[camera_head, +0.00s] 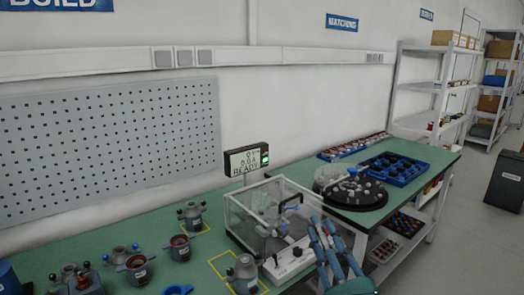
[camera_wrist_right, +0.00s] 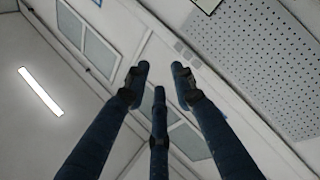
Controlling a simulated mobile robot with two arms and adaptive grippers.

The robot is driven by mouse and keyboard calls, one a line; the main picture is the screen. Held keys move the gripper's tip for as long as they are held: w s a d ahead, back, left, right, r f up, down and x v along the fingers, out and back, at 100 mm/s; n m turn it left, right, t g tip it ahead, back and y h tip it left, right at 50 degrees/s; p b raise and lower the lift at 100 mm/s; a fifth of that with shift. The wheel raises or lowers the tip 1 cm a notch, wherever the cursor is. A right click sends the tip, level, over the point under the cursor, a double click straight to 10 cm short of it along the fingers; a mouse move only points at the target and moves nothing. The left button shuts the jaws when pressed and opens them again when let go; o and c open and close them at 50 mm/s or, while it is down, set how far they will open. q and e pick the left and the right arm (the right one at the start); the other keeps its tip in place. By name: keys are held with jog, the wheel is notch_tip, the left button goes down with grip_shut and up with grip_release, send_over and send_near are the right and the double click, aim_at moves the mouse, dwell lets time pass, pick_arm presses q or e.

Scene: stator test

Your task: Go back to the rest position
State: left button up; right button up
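My right gripper (camera_head: 333,228) is at the bottom of the head view, right of centre, with its blue fingers pointing up. It appears in front of the bench, near the clear-covered test box (camera_head: 262,210). In the right wrist view the three fingers of this gripper (camera_wrist_right: 159,75) are spread apart with nothing between them. My left gripper is in neither view.
Several grey motor parts (camera_head: 137,268) stand on the green bench (camera_head: 212,207). One (camera_head: 243,270) stands by a yellow outline beside the test box. A black round tray (camera_head: 352,198) and blue crate (camera_head: 408,173) are farther right. A display (camera_head: 247,160) stands behind.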

jog(key=s+d+f+m+g+h, duration=0.2)
jog(key=s+d+f+m+g, duration=0.1)
jog(key=f, duration=0.5)
jog(key=s+d+f+m+g+h, duration=0.2)
jog(key=s+d+f+m+g, duration=0.15)
jog(key=f, duration=0.35)
jog(key=s+d+f+m+g+h, duration=0.2)
jog(key=d+f+m+h, duration=0.15)
jog(key=f, duration=0.45)
jog(key=s+a+f+m+g+y, duration=0.1)
jog(key=s+f+g, duration=0.4)
jog(key=s, duration=0.5)
jog(key=s+a+f+m+g+y, duration=0.15)
jog(key=s+f+g, duration=0.25)
jog(key=s+f, duration=0.55)
jog(key=s+f+g, duration=0.1)
jog(key=s+f, duration=0.2)
jog(key=f, duration=2)
jog(key=s+d+f+g, duration=0.1)
jog(key=s+d+f, duration=0.2)
jog(key=s+f, duration=1.5)
jog(key=shift+d+n, duration=0.15)
jog(key=shift+n, duration=0.2)
jog(key=shift+s+g, duration=0.1)
jog(key=shift+g, duration=0.15)
